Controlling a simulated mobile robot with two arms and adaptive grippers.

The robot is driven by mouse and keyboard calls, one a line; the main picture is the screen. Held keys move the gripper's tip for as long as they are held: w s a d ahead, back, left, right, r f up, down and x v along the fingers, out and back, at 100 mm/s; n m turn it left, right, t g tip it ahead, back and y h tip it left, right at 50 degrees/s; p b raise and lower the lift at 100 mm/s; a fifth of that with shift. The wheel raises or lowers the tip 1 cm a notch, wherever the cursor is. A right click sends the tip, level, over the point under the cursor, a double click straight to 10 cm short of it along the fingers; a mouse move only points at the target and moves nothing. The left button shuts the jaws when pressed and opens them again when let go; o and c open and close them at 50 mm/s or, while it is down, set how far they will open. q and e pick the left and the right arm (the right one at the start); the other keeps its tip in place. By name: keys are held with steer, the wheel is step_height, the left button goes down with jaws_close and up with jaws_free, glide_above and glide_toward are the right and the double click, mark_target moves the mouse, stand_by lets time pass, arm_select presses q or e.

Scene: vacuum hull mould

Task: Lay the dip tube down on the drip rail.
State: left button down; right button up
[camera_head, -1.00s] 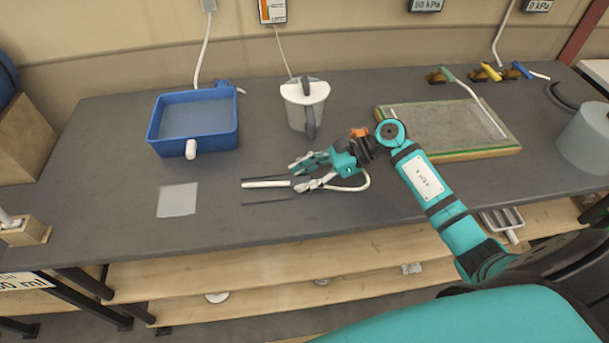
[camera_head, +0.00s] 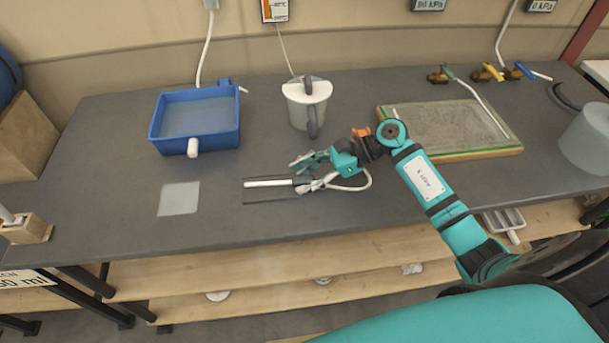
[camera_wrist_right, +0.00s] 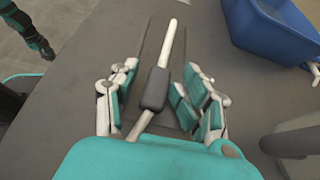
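The dip tube is a thin white tube (camera_head: 265,184) with a dark grey grip; it also shows in the wrist view (camera_wrist_right: 171,45). A white hose runs from its grip end. It lies along the drip rail (camera_head: 270,202), a low pair of thin dark strips on the bench, also in the wrist view (camera_wrist_right: 146,42). My right gripper (camera_head: 304,172) is around the dark grip. In the wrist view its fingers (camera_wrist_right: 155,88) stand apart, with a gap on both sides of the grip. My left gripper is not in view.
A blue tray (camera_head: 235,135) stands at the back left. A lidded jug (camera_head: 303,100) stands just behind my right gripper. A framed mould panel (camera_head: 450,156) lies on the right. A pale square (camera_head: 179,199) lies left of the rail.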

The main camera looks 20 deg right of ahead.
steer(key=shift+s+d+f, duration=0.15)
steer(key=shift+s+f, duration=0.05)
steer(key=shift+f, duration=0.45)
steer(key=o, duration=0.7)
steer(key=shift+c, duration=0.2)
steer(key=shift+o, duration=0.2)
steer(key=shift+d, duration=0.1)
steer(key=v, duration=0.6)
steer(key=shift+w+d+r, duration=0.1)
steer(key=shift+d+r, duration=0.1)
steer(key=shift+r, duration=0.15)
steer(key=shift+d+r, duration=0.45)
steer(key=shift+r, duration=0.1)
steer(key=shift+s, duration=0.25)
